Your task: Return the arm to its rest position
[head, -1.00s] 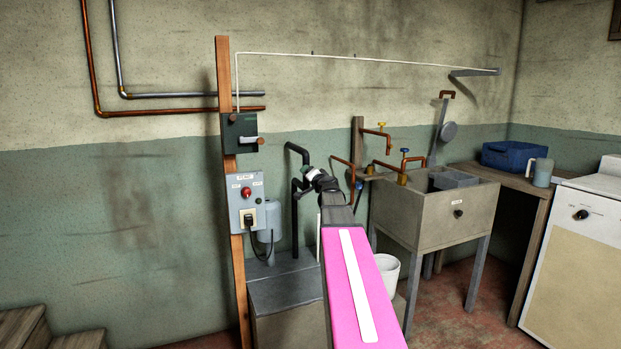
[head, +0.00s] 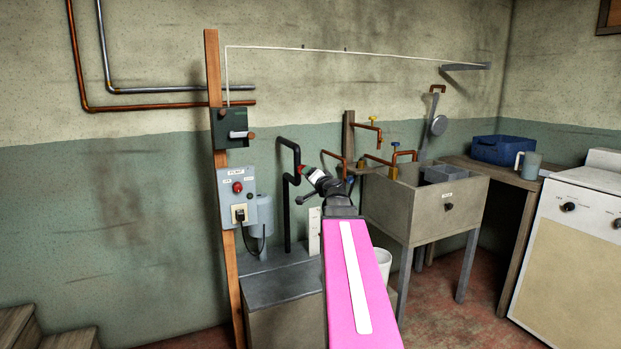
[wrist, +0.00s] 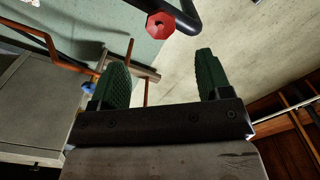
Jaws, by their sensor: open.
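My arm, with its pink link, reaches forward from the bottom of the head view. My gripper is at its far end; in the wrist view my gripper (wrist: 160,78) shows two dark green fingers spread apart with nothing between them. In the head view the wrist end lies in front of the wall, between the black pipe and the stone sink (head: 425,208), and it hides the fingertips. The black pipe (head: 287,205) rises from a grey box at left. A red hexagonal fitting (wrist: 160,25) on a black pipe shows beyond the fingers in the wrist view.
A wooden post (head: 214,150) carries a grey switch box (head: 238,190) with a red button. Copper taps (head: 378,160) stand over the sink. A white bucket (head: 384,262) is below. A bench (head: 512,178) with a blue bin (head: 497,150) and a white appliance (head: 570,240) stand at right.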

